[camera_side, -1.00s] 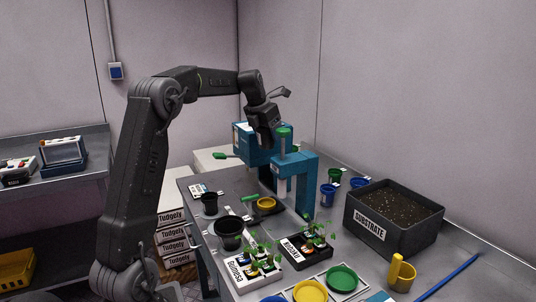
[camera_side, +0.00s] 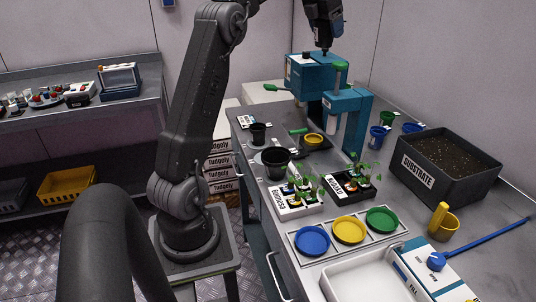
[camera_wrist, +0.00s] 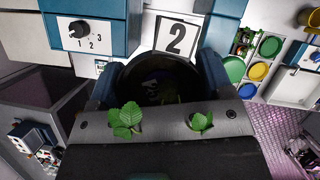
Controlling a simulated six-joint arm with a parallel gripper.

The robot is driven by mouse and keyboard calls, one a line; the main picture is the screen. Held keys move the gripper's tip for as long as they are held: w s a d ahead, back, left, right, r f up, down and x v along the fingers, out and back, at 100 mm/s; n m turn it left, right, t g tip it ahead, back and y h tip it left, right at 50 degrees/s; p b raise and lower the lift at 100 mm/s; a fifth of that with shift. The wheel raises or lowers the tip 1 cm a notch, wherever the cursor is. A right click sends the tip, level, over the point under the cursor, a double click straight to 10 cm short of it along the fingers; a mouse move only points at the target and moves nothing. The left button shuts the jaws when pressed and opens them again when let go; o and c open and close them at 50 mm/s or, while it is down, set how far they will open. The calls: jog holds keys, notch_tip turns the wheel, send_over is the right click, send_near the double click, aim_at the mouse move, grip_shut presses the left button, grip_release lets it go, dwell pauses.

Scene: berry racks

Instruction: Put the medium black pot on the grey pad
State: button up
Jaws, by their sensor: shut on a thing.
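My gripper (camera_wrist: 163,82) is shut, its blue fingers on either side of a round black pot (camera_wrist: 160,62) seen from above in the wrist view. Green leaves (camera_wrist: 127,118) show against the grey bar in front of the pot. In the side view my gripper (camera_side: 325,47) is high over the blue machine; the held pot is hard to make out there. Two other black pots, a smaller one (camera_side: 258,133) and a larger one (camera_side: 276,164), stand on the bench.
The blue machine (camera_side: 311,76) with a green knob (camera_side: 342,66) stands at the back. Plant trays (camera_side: 298,206), coloured dishes (camera_side: 349,230), a substrate box (camera_side: 446,185) and a yellow mug (camera_side: 442,224) fill the bench's front and right.

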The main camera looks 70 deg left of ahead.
jog(key=shift+r, duration=0.4)
jog(key=shift+s+r, duration=0.2)
jog(key=shift+s, duration=0.05)
jog(key=s+d+n+g+y, duration=0.15)
jog(key=s+n, duration=0.45)
jog(key=s, duration=1.2)
jog(key=f, duration=3.4)
jog(key=shift+w+d+f, duration=0.3)
jog(key=shift+d, duration=0.05)
jog(key=shift+t, duration=0.25)
jog(key=shift+f, duration=0.15)
jog(key=o, duration=0.9)
